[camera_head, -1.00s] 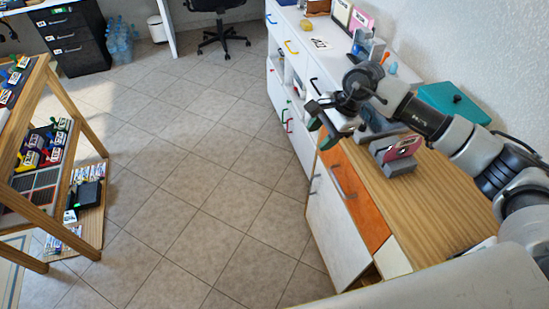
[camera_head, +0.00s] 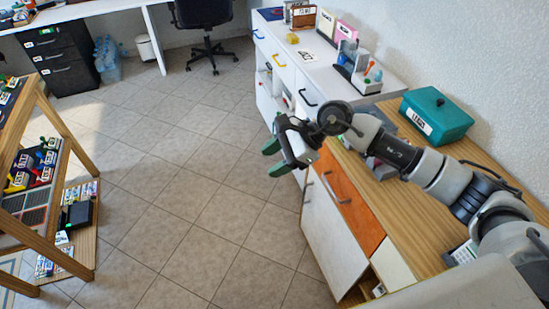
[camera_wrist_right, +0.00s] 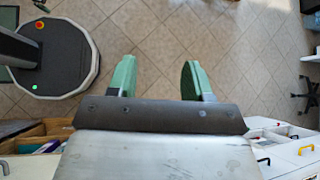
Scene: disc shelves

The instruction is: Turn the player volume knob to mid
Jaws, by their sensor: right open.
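I cannot make out a volume knob in either view. A black device (camera_head: 80,215) lies on the low board of the wooden rack at the left; it is too small to tell whether it is the player. My right gripper (camera_head: 273,158) hangs over the floor beside the front of the counter, far from that device. Its two green fingers stand apart with nothing between them; they also show in the right wrist view (camera_wrist_right: 157,80), over bare tiles. My left gripper is not in view.
The wooden rack (camera_head: 62,121) holds several small coloured items. A wooden counter (camera_head: 420,215) with an orange drawer front (camera_head: 348,195) runs along the right, with a teal box (camera_head: 437,113) on it. A black office chair (camera_head: 203,25) stands at the back. The tiled floor (camera_head: 180,190) between is clear.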

